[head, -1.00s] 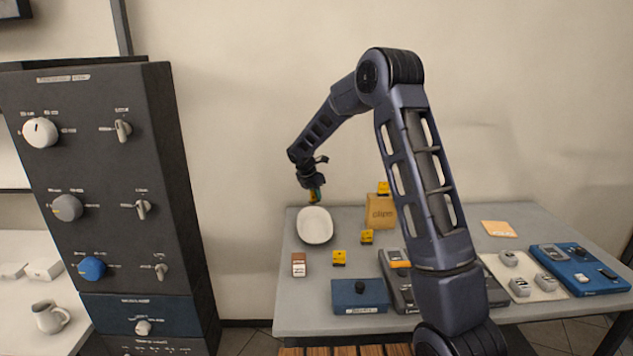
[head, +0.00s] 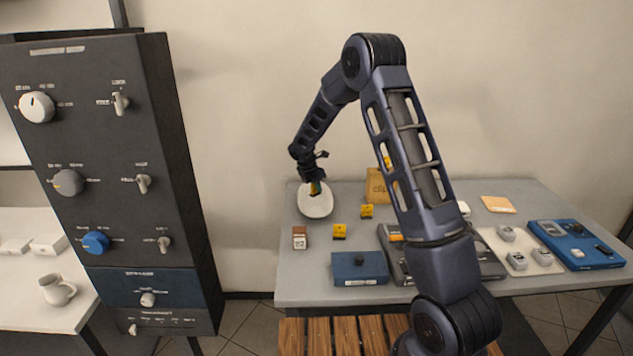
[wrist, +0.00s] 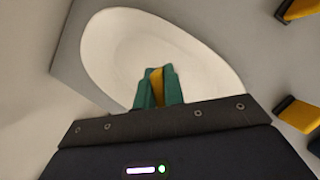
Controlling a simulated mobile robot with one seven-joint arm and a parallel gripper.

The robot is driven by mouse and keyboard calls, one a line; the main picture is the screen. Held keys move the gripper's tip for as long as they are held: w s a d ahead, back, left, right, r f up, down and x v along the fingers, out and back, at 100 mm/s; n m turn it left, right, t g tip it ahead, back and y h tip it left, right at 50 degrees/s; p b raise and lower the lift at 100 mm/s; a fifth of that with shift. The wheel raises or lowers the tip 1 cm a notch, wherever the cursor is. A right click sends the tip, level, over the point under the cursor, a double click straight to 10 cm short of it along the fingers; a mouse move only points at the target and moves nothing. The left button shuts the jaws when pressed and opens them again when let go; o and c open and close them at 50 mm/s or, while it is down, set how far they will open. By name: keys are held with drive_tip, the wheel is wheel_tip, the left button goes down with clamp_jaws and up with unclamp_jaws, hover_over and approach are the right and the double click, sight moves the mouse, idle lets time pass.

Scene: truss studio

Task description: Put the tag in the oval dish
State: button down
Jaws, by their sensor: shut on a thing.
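The oval dish (head: 314,208) is white and stands at the back left of the table. It also fills much of the upper wrist view (wrist: 110,50). My gripper (head: 316,188) is over the dish, pointing down. In the wrist view its green fingers (wrist: 157,88) are shut on a narrow yellow piece, the tag (wrist: 156,84). Most of the tag is hidden between the fingers. I cannot tell whether it touches the dish's inside.
Yellow-and-black blocks (head: 339,231) (head: 367,211) and a brown-and-white block (head: 299,238) stand near the dish. A cardboard box (head: 376,187) is right of it. A blue box (head: 360,268) is at the front. A blue device (head: 577,247) lies far right.

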sight(316, 192)
drive_tip(key=shift+f, duration=1.6)
drive_tip(key=c, duration=1.4)
unclamp_jaws()
wheel_tip(316, 192, up, 6)
drive_tip(key=shift+r, duration=0.5)
